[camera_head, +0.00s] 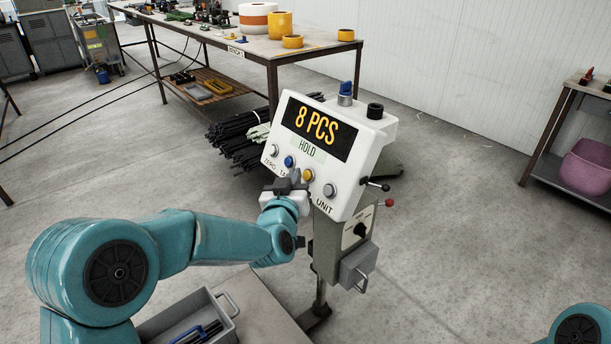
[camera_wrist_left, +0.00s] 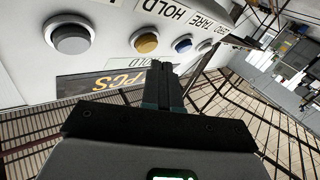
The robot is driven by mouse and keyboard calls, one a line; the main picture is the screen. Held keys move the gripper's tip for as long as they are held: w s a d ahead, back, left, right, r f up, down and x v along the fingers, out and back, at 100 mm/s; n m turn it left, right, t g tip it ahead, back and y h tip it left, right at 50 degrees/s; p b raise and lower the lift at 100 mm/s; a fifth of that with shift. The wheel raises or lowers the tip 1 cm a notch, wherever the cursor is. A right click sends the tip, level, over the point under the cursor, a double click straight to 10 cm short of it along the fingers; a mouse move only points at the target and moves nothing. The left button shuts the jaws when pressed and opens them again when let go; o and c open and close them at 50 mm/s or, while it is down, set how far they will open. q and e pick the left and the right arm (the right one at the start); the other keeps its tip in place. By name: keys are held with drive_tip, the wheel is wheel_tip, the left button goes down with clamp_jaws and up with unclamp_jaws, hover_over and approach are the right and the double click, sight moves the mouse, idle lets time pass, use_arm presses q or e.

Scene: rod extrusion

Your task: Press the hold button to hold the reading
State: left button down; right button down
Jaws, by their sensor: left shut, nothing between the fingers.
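The white indicator box (camera_head: 352,150) has a dark display (camera_head: 317,127) reading "8 PCS" in yellow, with "HOLD" in smaller letters beneath. A row of buttons runs below it. The yellow hold button (camera_head: 308,175) sits between a blue button (camera_head: 289,161) and a grey one at right. My left gripper (camera_head: 296,176) is shut and empty, in front of the panel just left of the yellow button. In the left wrist view, the yellow button (camera_wrist_left: 146,43) lies just beyond the shut fingertips (camera_wrist_left: 159,66); I cannot tell whether they touch. My right gripper is out of view.
The box stands on a post with a grey lower unit (camera_head: 345,238) and small levers at its right. A grey bin (camera_head: 195,318) is at the lower left. Open floor lies to the right.

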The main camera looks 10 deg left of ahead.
use_arm(q)
drive_tip(key=s+a+r, duration=0.2)
drive_tip(key=s, duration=0.1)
drive_tip(key=shift+s+a+b, duration=0.25)
drive_tip(key=shift+a+b, duration=0.1)
drive_tip(key=shift+a, duration=0.05)
idle(0.5)
drive_tip(key=s+f+g+h, duration=0.1)
drive_tip(key=s+f+g, duration=0.3)
drive_tip(key=f, duration=1)
drive_tip(key=s+f+g, duration=0.3)
drive_tip(key=s+f, duration=0.1)
drive_tip(key=f, duration=1)
drive_tip(key=s+d+f+m+g+h, duration=0.15)
drive_tip(key=s+f+g, duration=0.25)
drive_tip(key=s+f, duration=0.5)
drive_tip(key=s+d+f+g+h, duration=0.1)
drive_tip(key=s+d+f+g, duration=0.15)
drive_tip(key=s, duration=0.55)
drive_tip(key=s+d+f+g+h, duration=0.1)
drive_tip(key=s+d+f+g, duration=0.15)
drive_tip(key=s, duration=0.55)
wheel_tip(320, 180, up, 20)
drive_tip(key=s+g+p, duration=0.1)
drive_tip(key=p, duration=1.8)
drive_tip(key=shift+d+r+n+p, duration=0.15)
drive_tip(key=shift+d+n+p, duration=0.25)
drive_tip(key=shift+n, duration=0.05)
